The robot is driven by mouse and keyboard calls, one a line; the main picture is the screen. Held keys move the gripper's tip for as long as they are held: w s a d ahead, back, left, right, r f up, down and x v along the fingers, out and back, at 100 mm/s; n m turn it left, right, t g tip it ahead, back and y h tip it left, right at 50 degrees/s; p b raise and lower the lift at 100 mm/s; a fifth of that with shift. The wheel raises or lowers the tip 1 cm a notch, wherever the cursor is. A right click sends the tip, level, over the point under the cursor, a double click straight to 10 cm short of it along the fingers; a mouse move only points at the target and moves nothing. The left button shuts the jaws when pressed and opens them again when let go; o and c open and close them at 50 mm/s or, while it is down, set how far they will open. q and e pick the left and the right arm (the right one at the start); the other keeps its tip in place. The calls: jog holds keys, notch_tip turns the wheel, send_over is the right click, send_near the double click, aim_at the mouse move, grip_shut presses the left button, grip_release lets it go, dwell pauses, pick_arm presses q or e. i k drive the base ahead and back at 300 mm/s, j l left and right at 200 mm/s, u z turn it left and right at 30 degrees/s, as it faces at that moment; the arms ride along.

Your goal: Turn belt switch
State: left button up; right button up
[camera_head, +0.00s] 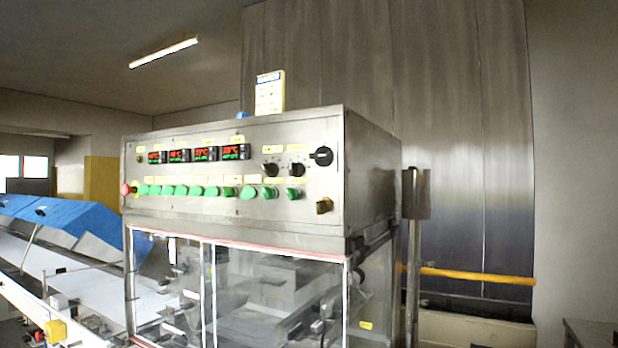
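A steel control panel (220,205) on top of the machine faces me. Near its right end are black rotary switches: a larger one (321,156) at upper right, one (297,170) below it and one (271,169) to the left. The yellow labels by them are too small to read, so I cannot tell which is the belt switch. A brass-coloured key-like switch (324,205) sits at the lower right. Neither of my grippers is in view.
Several green knobs or buttons (212,191) and a red button (125,189) line the panel below digital displays (201,154). Clear guard panels (275,290) enclose the space below. A conveyor with blue covers (75,215) stands left; a yellow rail (475,276) runs right.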

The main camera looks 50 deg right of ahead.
aim_at(211, 191)
jog(key=z, duration=1.35)
